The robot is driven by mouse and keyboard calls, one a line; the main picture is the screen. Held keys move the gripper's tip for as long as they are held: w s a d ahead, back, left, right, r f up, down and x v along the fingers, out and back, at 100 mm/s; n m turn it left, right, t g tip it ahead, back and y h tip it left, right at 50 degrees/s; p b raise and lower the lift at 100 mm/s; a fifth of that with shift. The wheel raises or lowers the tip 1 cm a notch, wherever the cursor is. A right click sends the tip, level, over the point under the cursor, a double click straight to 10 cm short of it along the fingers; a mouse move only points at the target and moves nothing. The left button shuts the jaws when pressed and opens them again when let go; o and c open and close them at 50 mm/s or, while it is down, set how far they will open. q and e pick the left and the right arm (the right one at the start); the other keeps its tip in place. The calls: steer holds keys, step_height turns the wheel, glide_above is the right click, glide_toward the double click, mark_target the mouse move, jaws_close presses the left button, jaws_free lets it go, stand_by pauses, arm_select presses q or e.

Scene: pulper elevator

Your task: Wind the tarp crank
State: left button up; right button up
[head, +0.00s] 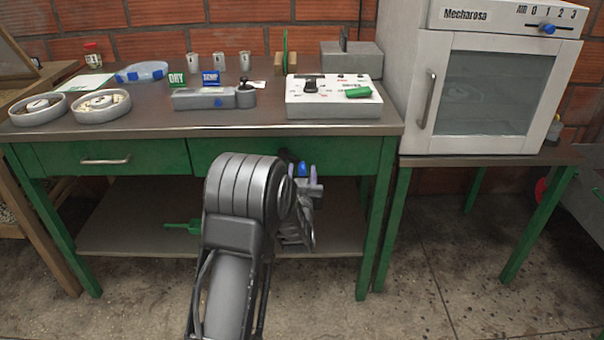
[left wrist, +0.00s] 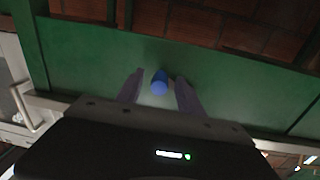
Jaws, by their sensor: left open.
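A small blue knob (head: 303,168) shows at the green front of the bench, below its right part. It also shows in the left wrist view as a short blue cylinder (left wrist: 159,83) against a green panel. I cannot tell whether it is the grip of the tarp crank; no crank arm or tarp can be made out. My left gripper (head: 299,173) is open, with its two purple-grey fingers on either side of the knob in the left wrist view. Contact with the knob cannot be made out. My left forearm hides part of the bench front. My right gripper is not in view.
The metal-topped bench (head: 150,134) carries a white control box (head: 333,108), a grey scale (head: 203,98) and two round dishes of beans. A white oven (head: 490,90) stands on a table at right. A green scoop (head: 183,227) lies on the lower shelf. The floor is clear.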

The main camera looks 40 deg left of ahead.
arm_select(q)
jaws_close()
stand_by(0.3)
stand_by(1.1)
